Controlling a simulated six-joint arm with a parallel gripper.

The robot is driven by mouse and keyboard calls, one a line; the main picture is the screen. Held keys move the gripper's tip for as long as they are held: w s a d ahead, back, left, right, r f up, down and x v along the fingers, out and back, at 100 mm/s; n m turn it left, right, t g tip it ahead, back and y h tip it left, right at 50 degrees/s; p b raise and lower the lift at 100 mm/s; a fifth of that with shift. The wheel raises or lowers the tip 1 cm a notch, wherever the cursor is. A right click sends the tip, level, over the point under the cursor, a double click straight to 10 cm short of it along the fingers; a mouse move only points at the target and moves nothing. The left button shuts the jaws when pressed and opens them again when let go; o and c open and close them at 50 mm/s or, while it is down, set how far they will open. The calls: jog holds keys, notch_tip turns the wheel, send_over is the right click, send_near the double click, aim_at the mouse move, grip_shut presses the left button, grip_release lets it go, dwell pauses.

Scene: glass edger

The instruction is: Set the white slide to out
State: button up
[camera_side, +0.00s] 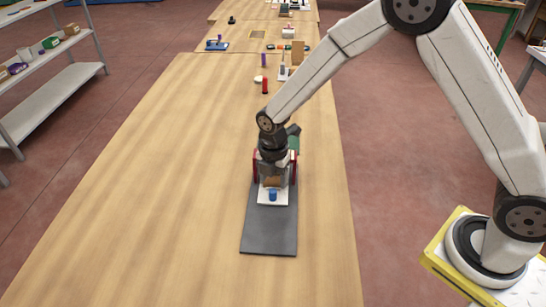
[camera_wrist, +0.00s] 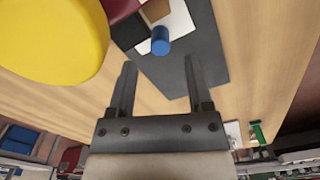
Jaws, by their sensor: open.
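The white slide (camera_side: 264,200) is a flat white plate at the front of the edger, over its dark grey base (camera_side: 268,235). A short blue knob (camera_side: 273,195) stands on the slide, with a brown block (camera_side: 271,182) just behind it. My gripper (camera_side: 273,176) is over the edger, above and behind the knob, and hides much of the machine. In the wrist view, my gripper (camera_wrist: 160,65) is open with nothing between its fingers. The blue knob (camera_wrist: 160,40) and white slide (camera_wrist: 182,25) show beyond the fingertips. I see no clear contact with the knob.
Red side parts (camera_side: 256,167) flank the gripper. A large yellow rounded part (camera_wrist: 50,35) fills the upper left of the wrist view. A red cylinder (camera_side: 265,86) and several small items stand farther back. The wooden table (camera_side: 170,190) is clear left of the edger.

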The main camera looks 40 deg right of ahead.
aim_at(273, 190)
jog(key=shift+f, duration=2.55)
grip_shut()
